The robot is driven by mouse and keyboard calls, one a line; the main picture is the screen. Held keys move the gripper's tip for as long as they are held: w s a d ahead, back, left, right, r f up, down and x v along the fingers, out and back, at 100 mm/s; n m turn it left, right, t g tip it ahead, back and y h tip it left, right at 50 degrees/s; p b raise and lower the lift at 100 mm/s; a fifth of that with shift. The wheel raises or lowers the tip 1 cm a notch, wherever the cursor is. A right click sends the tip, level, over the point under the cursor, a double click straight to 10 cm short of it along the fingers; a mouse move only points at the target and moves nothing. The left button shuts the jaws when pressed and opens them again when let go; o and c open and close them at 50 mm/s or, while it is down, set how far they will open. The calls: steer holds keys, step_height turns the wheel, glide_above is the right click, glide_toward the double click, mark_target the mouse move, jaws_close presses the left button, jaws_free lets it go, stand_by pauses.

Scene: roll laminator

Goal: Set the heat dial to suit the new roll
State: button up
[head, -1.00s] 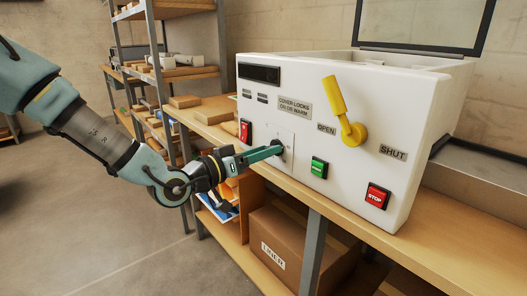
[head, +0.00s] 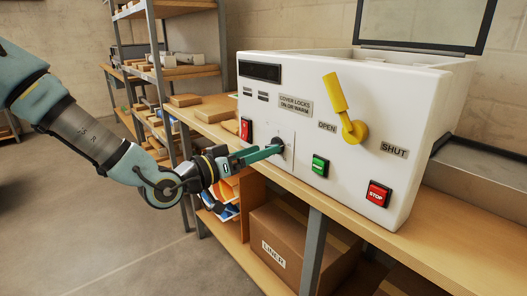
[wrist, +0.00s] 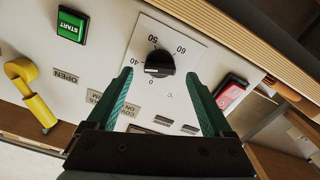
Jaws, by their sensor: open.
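The heat dial (wrist: 160,62) is a black knob on a pale plate with a numbered scale; it also shows in the head view (head: 277,146). In the wrist view I can read 40, 50 and 60 around it, but its exact setting is unclear. My gripper (wrist: 160,76) is open, with one green finger on each side of the dial and the tips close to the panel. I cannot tell whether the fingers touch the knob. In the head view my gripper (head: 276,149) reaches the dial from the left and partly hides it.
The white laminator (head: 400,110) stands on a wooden bench (head: 375,238). A yellow lever (head: 338,98) leans up and left, between OPEN and SHUT labels. A green START button (head: 320,166), a red STOP button (head: 378,194) and a red switch (head: 246,129) are near the dial.

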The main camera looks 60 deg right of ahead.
steer(key=b+v, duration=0.1)
steer(key=v, duration=0.8)
